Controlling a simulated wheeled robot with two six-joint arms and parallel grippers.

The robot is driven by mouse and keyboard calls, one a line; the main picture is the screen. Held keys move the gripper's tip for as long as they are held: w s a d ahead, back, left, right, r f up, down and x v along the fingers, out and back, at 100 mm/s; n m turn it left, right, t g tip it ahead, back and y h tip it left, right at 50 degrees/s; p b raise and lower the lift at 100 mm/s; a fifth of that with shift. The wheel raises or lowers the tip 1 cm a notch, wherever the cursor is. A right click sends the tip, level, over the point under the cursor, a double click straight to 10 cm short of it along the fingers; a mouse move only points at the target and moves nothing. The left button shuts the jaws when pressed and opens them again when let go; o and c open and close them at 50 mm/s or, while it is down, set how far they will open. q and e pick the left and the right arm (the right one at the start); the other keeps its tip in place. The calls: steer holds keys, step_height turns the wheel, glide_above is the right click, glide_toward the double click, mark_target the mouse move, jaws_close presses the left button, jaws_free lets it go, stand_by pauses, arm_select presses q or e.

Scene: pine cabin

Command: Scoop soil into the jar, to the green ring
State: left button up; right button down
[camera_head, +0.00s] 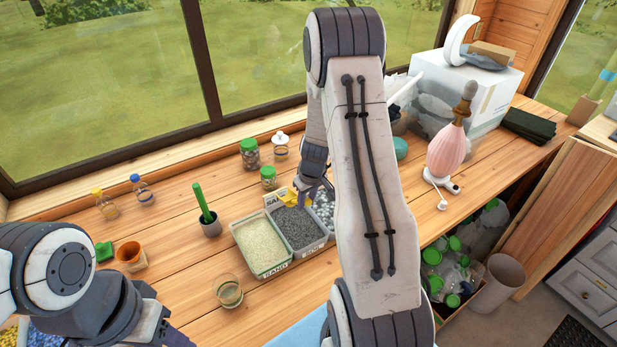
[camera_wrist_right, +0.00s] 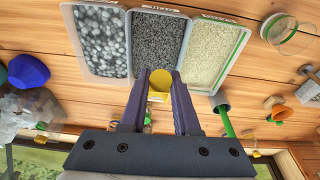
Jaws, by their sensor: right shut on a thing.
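The glass jar (camera_head: 228,291) stands open on the table, left of the trays; a green ring runs around it. In the right wrist view the jar (camera_wrist_right: 288,36) is at the top right, and I see no soil in it. The grey tray labelled SOIL (camera_head: 314,249) holds dark grains. My right gripper (camera_head: 305,192) is shut on a yellow scoop (camera_head: 288,197) at the far end of the soil tray. The scoop (camera_wrist_right: 160,80) shows between the fingers in the right wrist view; its load is unclear. My left gripper (camera_head: 165,332) is at the lower left, fingers partly cut off.
A tray labelled SAND (camera_head: 275,271) stands left of the soil, a pebble tray (camera_wrist_right: 128,72) on its other side. A cup with a green stick (camera_head: 209,226), lidded jars (camera_head: 250,154) and an orange pot (camera_head: 130,253) stand nearby. A pink bottle (camera_head: 446,150) is at right.

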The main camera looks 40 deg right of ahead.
steer(key=shift+s+d+r+p, duration=0.2)
steer(key=shift+p, duration=0.7)
steer(key=shift+f+m, duration=0.15)
steer(key=shift+m, duration=0.15)
steer(key=shift+f+g, duration=0.3)
steer(key=shift+f, duration=0.05)
arm_select(q)
step_height(320, 180, up, 7)
steer(key=p, duration=0.3)
step_height(320, 180, down, 27)
steer(key=b, duration=2.6)
arm_select(e)
step_height(320, 180, down, 13)
steer(key=w+t, duration=0.2)
steer(key=shift+d+f, duration=0.1)
steer(key=shift+d, duration=0.05)
